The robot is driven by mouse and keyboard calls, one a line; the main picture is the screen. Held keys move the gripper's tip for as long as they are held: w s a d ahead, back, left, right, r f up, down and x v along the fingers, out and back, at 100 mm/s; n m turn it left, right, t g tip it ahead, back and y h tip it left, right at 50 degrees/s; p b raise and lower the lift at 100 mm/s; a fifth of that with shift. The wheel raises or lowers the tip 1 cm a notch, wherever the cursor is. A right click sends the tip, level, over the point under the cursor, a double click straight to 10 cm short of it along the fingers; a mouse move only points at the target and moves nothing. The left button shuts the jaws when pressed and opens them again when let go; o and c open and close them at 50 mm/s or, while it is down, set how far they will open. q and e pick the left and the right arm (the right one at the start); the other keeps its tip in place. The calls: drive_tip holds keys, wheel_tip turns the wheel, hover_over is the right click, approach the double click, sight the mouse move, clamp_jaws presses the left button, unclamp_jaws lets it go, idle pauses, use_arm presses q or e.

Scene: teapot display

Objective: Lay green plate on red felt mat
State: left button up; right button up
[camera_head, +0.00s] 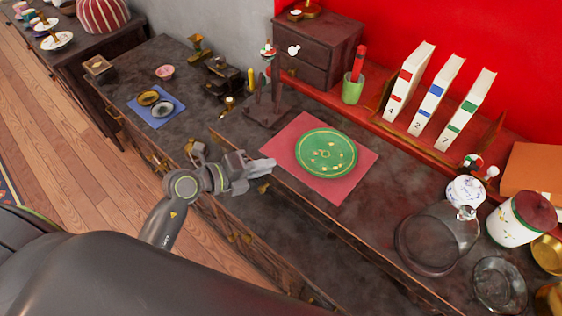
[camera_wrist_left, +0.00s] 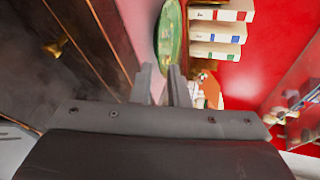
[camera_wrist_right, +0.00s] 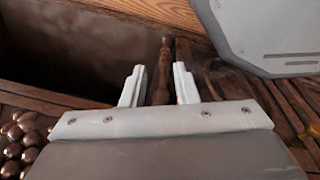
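The green plate (camera_head: 327,153), with a patterned face, lies flat on the red felt mat (camera_head: 335,190), inside the mat's edges. It also shows in the left wrist view (camera_wrist_left: 172,38), beyond the fingertips. My left gripper (camera_head: 270,165) is just off the mat's left corner, apart from the plate. Its fingers (camera_wrist_left: 163,75) are partly open with nothing between them. My right gripper (camera_wrist_right: 158,75) is not visible in the head view. In its wrist view it is open and empty, with dark wooden furniture behind it.
Three white books (camera_head: 437,100) stand on a red shelf behind the mat. A glass dome (camera_head: 437,240) and a lidded white jar (camera_head: 520,220) stand to the right. A dark stand (camera_head: 268,110) is behind the mat's left side. A blue mat (camera_head: 155,118) with small dishes lies at the left.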

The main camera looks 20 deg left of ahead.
use_arm(q)
drive_tip(key=v, duration=0.2)
drive_tip(key=shift+s+a+r, duration=0.1)
drive_tip(key=shift+s+a, duration=0.1)
drive_tip(key=shift+a, duration=0.05)
drive_tip(key=shift+r, duration=0.1)
idle(0.4)
